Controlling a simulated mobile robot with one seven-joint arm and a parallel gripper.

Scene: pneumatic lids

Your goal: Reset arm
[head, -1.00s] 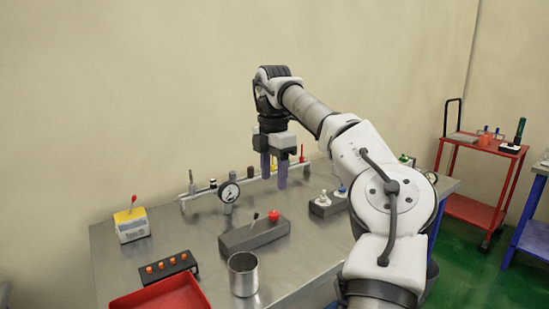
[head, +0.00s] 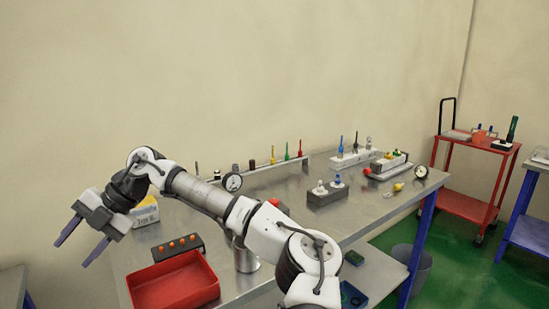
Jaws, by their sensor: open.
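My gripper (head: 82,247) is in the head view at the left, open and empty. Its two dark fingers point down and left, beyond the left edge of the metal workbench (head: 225,218). My arm stretches left across the front of the bench and hides part of its middle. A red tray (head: 172,284) lies on the bench below and right of the gripper. A yellow-topped box (head: 145,213) stands just behind the gripper, partly hidden by it.
A black block with orange knobs (head: 178,247) and a metal cup (head: 245,257) sit near the tray. A gauge (head: 232,182) and a rail with coloured pegs (head: 265,176) stand at the back. A red cart (head: 480,165) is at the right.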

